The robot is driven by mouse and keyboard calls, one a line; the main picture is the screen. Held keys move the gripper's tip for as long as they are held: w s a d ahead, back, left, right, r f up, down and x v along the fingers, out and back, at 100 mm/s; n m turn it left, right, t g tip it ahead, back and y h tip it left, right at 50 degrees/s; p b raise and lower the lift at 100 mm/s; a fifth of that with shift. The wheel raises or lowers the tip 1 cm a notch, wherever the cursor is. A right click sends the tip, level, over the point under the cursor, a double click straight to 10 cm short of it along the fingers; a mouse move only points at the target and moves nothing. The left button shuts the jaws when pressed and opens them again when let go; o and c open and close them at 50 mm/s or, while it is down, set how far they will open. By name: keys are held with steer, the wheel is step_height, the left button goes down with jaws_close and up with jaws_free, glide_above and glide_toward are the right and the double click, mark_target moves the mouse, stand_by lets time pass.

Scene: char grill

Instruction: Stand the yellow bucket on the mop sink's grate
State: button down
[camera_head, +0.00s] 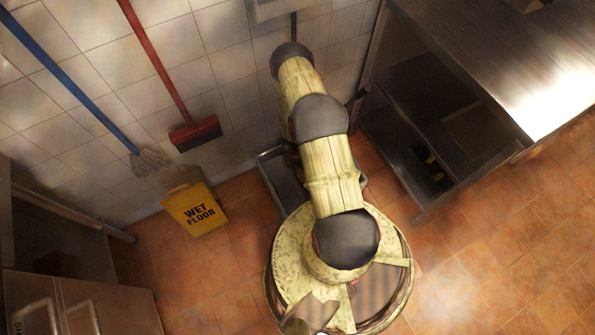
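The mop sink (283,182) is a grey metal basin low against the tiled wall, in the middle of the view. My arm passes over it and hides much of it, so I cannot make out its grate clearly. My arm reaches up the picture towards the wall, over the sink's right part. My gripper is not visible; the far end of the arm hides it or it lies out of sight. No yellow bucket can be clearly made out. A small yellow patch (430,158) shows in the shadow under the right table; I cannot tell what it is.
A yellow wet floor sign (195,208) stands left of the sink. A red broom (195,133) and a blue-handled mop (148,160) hang on the wall. A steel table (480,50) with a lower shelf is right, a cabinet (85,305) lower left. Floor at lower right is clear.

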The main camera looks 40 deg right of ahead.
steer(key=shift+w+d+f, duration=0.15)
steer(key=shift+w+f, duration=0.15)
steer(key=shift+f, duration=0.2)
steer(key=shift+f+b, duration=0.75)
steer(key=shift+f, duration=0.8)
steer(key=c, duration=2.1)
jaws_free()
steer(key=shift+o, duration=0.3)
